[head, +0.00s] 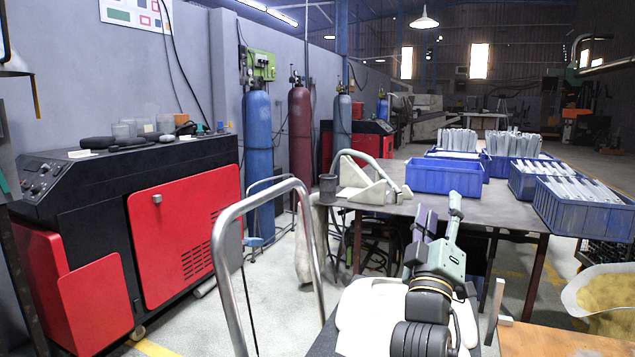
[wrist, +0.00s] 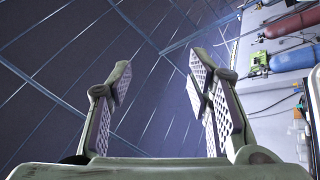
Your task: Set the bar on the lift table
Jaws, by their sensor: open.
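My gripper (head: 438,212) is at the lower middle of the head view, pointing upward in front of the steel work table (head: 480,208). In the wrist view my gripper (wrist: 158,82) has its two padded fingers wide apart, with nothing between them. Grey galvanized pieces (head: 572,188) lie in a blue crate at the table's right; I cannot tell which one is the bar.
An empty-looking blue crate (head: 443,178) stands mid-table, with filled crates behind and right. A pale angled fixture (head: 362,190) and dark cup (head: 327,187) are at the table's left. A red-black machine (head: 185,235) and gas cylinders (head: 258,140) line the left. A wooden surface (head: 550,340) is lower right.

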